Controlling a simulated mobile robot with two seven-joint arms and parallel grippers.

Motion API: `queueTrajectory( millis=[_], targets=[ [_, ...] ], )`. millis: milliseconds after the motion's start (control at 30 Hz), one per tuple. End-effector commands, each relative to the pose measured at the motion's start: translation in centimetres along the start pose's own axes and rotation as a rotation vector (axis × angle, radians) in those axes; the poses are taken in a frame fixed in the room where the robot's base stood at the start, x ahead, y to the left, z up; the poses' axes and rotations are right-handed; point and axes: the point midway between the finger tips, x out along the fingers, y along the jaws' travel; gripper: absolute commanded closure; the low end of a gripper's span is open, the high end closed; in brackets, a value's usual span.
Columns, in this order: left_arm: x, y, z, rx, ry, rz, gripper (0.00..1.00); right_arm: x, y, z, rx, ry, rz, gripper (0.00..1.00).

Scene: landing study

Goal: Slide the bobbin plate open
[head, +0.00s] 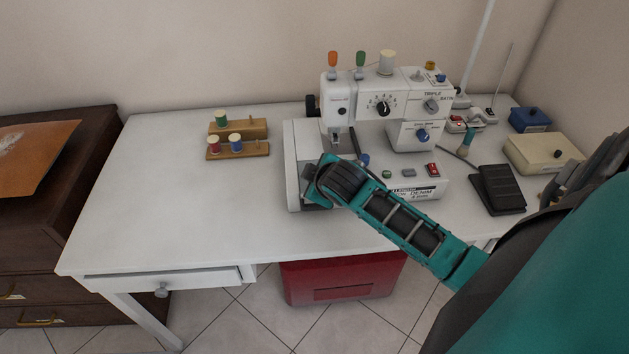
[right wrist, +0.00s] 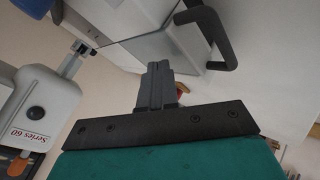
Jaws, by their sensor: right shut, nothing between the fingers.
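The white sewing machine (head: 300,150) stands on the table, with its needle area (right wrist: 72,65) at the left of the right wrist view. A grey panel that looks like the bobbin plate (right wrist: 185,45) bears a dark U-shaped handle (right wrist: 232,50). In the head view my right gripper (head: 318,190) is over the left end of the machine bed and hides most of the plate and its handle. In the right wrist view my right gripper (right wrist: 157,80) is shut and empty, its fingertips close to the panel beside the handle; contact cannot be told.
Wooden spool racks (head: 238,148) stand left of the machine. A black foot pedal (head: 498,188), a cream box (head: 545,153) and a blue box (head: 530,119) lie to the right. The left part of the white table (head: 150,190) is clear. A red bin (head: 340,280) is underneath.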

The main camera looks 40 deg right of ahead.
Motion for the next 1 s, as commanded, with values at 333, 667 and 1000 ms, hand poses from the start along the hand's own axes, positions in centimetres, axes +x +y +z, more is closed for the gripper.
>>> queueTrajectory(
  millis=[333, 667, 1000],
  targets=[
    [0.1, -0.1, -0.2, 0.001, 0.005, -0.001, 0.57, -1.3, 1.3, -0.6, 0.0, 0.002, 0.003, 1.0],
    [0.1, -0.1, -0.2, 0.001, 0.005, -0.001, 0.57, -3.1, 3.1, -1.3, 0.001, 0.001, 0.002, 1.0],
    [0.1, -0.1, -0.2, 0.001, 0.005, -0.001, 0.57, -4.2, 4.0, -1.7, 0.0, 0.001, 0.0, 1.0]
  ],
)
